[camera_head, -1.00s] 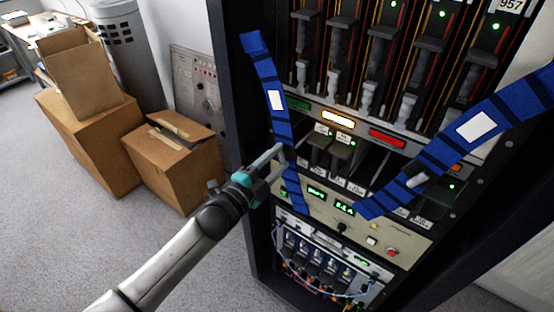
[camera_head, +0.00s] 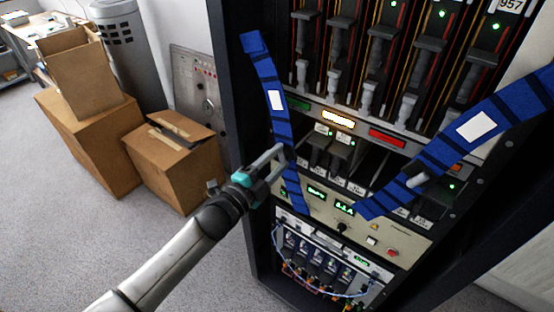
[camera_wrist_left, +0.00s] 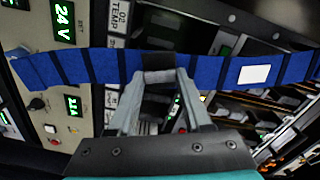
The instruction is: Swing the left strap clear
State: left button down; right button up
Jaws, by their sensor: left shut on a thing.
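The left strap (camera_head: 267,75) is blue with dark bands and a white label, and hangs in a curve down the left side of the rack front. My left gripper (camera_head: 284,157) is at its lower half, shut on it. In the left wrist view the strap (camera_wrist_left: 210,70) runs across the picture, and the fingertips of my left gripper (camera_wrist_left: 158,76) close on a dark part of it. A second blue strap (camera_head: 507,110) with a white label slants across the right side of the rack; a pale handle-like piece sits on it. My right gripper is not in view.
The black rack (camera_head: 233,110) holds upright modules above, a panel with green displays (camera_head: 318,192) and a lower bay with cables (camera_head: 318,262). Cardboard boxes (camera_head: 175,165) stand on the floor left of the rack. Grey floor (camera_head: 60,240) is open at lower left.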

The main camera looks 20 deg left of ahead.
aim_at(240, 146)
pick_arm(q)
jog(key=w+a+m+b, duration=0.1)
jog(key=a, duration=0.2)
jog(key=w+a+f+m+b, duration=0.1)
jog(key=a+m+b, duration=0.1)
jog(key=a, duration=0.1)
jog(key=w+a+m+b, duration=0.1)
jog(key=a, duration=0.3)
jog(key=shift+w+f+m+b, duration=0.35)
jog(key=shift+f+m+b, duration=0.05)
jog(key=shift+w+a+r, duration=0.1)
jog(key=shift+a+r, duration=0.1)
jog(key=shift+a, duration=0.2)
jog(key=shift+c, duration=1.6)
grip_release()
jog(key=v, duration=1.5)
jog(key=shift+a, duration=0.1)
